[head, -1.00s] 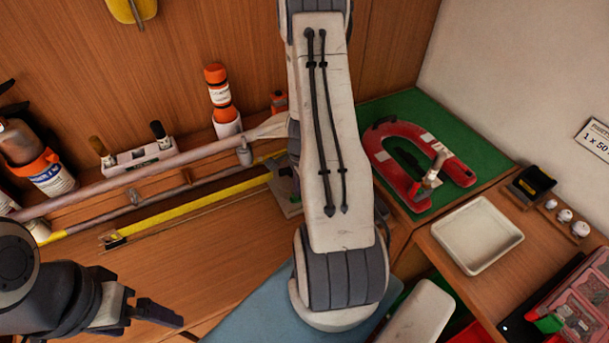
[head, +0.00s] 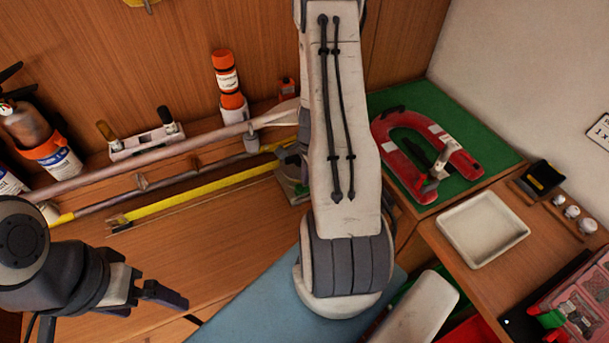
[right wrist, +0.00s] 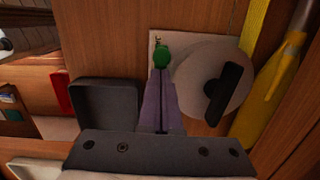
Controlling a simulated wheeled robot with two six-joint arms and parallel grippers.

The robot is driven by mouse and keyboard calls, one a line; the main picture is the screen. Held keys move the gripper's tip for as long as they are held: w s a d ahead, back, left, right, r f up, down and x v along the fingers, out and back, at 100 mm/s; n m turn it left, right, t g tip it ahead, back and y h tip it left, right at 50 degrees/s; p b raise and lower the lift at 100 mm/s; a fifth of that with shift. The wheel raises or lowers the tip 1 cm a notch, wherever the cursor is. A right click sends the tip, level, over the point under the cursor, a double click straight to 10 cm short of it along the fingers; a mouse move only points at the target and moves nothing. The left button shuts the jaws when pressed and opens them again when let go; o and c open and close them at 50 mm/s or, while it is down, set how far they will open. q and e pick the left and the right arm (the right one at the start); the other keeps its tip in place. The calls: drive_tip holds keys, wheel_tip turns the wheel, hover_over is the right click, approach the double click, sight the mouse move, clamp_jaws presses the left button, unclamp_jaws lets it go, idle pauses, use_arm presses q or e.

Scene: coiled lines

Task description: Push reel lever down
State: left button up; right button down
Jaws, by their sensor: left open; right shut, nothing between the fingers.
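In the right wrist view a pale plate (right wrist: 158,38) carries a green knob (right wrist: 162,57), apparently the end of the reel lever, beside a pale round reel (right wrist: 190,85) with a dark crossbar. My right gripper (right wrist: 161,75) is shut and empty. Its fingertips are at the green knob, apparently touching or just over it; the exact gap cannot be told. My left gripper (head: 165,293) is open and empty at the lower left, away from the reel.
A yellow strip (head: 205,190) and long rods (head: 165,157) lie left of the reel. An orange-topped bottle (head: 227,80) stands behind. A red horseshoe-shaped float (head: 395,175) lies on a green mat (head: 490,135) at right, with a white tray (head: 482,230) in front.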

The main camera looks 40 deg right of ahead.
drive_tip(key=a+r+p, duration=0.2)
drive_tip(key=a+r, duration=0.1)
drive_tip(key=r, duration=1)
drive_tip(key=shift+w+a+p, duration=0.2)
drive_tip(key=shift+w+p, duration=0.2)
drive_tip(key=shift+r, duration=0.1)
